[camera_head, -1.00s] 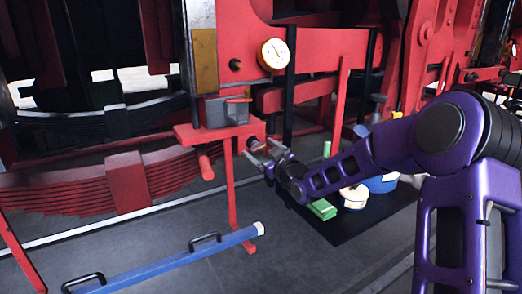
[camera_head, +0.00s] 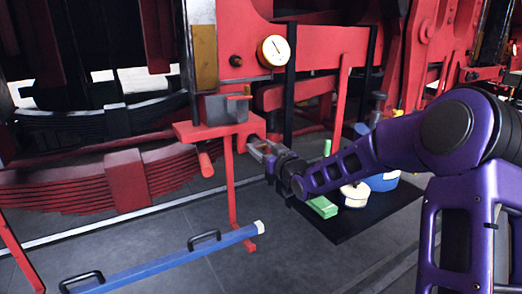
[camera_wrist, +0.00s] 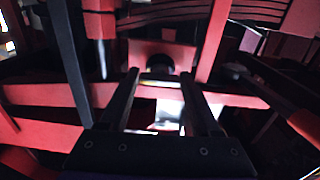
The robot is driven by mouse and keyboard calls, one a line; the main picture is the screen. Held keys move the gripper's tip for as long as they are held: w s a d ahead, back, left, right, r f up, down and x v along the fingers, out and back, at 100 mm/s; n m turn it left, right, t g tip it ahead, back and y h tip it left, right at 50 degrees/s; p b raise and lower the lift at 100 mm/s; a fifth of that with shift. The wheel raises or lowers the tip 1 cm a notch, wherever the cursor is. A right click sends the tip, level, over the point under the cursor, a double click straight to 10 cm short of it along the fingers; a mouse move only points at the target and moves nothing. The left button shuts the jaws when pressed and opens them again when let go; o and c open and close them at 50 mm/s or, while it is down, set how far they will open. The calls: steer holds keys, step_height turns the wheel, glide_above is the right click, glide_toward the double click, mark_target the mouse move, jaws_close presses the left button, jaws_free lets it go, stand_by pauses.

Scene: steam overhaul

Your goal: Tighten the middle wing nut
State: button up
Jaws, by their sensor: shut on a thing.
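In the head view the nut is hidden by the gripper. I cannot tell from these views whether it is the middle one.
A red stand (camera_head: 229,180) with a grey block (camera_head: 225,108) is beside the gripper. A pressure gauge (camera_head: 273,51) is above. A black mat (camera_head: 345,233) with a green block (camera_head: 322,207) and a cream container (camera_head: 354,195) lies below right. A blue bar (camera_head: 180,258) lies in front.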

stand_by(0.3)
steer(key=o, duration=1.4)
steer(key=shift+c, duration=0.2)
steer(key=v, duration=1.7)
steer(key=shift+s, duration=0.25)
